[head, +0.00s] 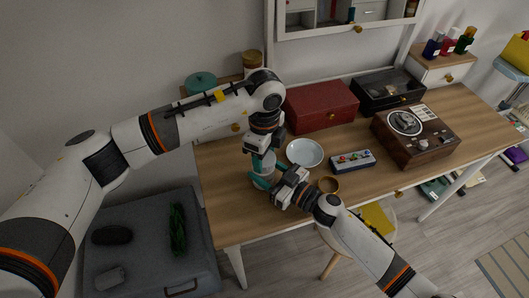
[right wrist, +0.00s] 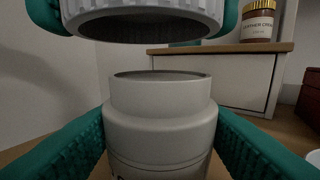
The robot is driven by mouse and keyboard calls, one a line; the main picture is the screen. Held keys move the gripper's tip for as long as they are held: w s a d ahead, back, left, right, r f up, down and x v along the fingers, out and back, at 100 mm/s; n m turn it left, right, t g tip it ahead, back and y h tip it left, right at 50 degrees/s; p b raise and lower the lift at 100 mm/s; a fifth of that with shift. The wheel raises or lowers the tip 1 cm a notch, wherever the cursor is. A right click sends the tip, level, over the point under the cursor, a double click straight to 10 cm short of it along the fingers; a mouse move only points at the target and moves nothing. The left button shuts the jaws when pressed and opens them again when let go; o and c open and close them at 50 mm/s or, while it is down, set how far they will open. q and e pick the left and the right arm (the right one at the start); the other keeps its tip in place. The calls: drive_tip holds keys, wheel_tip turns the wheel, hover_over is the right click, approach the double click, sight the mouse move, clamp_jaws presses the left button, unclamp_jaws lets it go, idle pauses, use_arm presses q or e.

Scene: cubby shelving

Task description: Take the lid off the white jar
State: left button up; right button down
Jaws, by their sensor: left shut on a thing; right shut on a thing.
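The white jar (right wrist: 160,128) stands upright with its round open mouth showing in the right wrist view. My right gripper (right wrist: 160,145) is shut on the jar's body, with teal fingers on both sides. The white ribbed lid (right wrist: 143,20) is above the jar, apart from it, with a clear gap between them. My left gripper (right wrist: 138,12) is shut on the lid from both sides. In the head view both grippers meet near the table's left front part, and they largely hide the lid; the jar (head: 264,168) shows only partly.
A red box (head: 321,106), a black case (head: 388,90) and a record player (head: 414,135) stand farther along the wooden table (head: 226,211).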

use_arm(q)
drive_tip(key=shift+r, duration=0.15)
drive_tip(key=shift+r, duration=2)
use_arm(e)
drive_tip(key=shift+c, duration=2.3)
unclamp_jaws()
